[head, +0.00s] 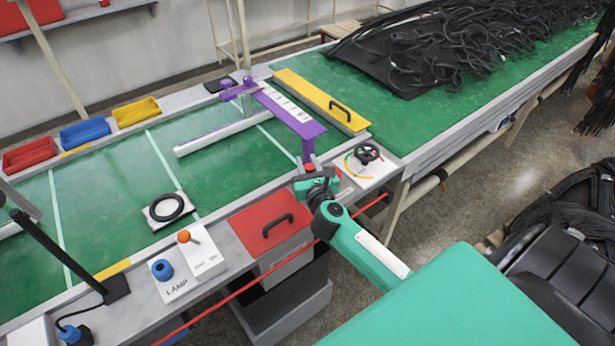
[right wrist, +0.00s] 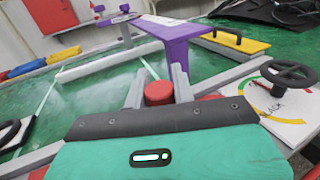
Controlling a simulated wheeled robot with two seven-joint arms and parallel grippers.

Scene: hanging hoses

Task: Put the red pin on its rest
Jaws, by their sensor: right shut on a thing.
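My right gripper (head: 310,177) is at the near edge of the bench, just in front of the foot of the purple gantry arm (head: 290,112). It is shut on the red pin (right wrist: 158,93), whose round red head sits between the two grey fingers in the right wrist view. In the head view the red pin (head: 309,167) shows only as a small red spot at the fingertips. The pin's lower part is hidden by the gripper, so I cannot tell whether it touches the bench. I cannot make out the pin's rest. My left gripper is not in view.
A black handwheel on a white dial plate (head: 370,168) stands close right of the gripper. A red lid with a black handle (head: 268,228) is to its left. A yellow panel (head: 322,103) lies behind. A red cord (head: 250,284) runs along the bench's front.

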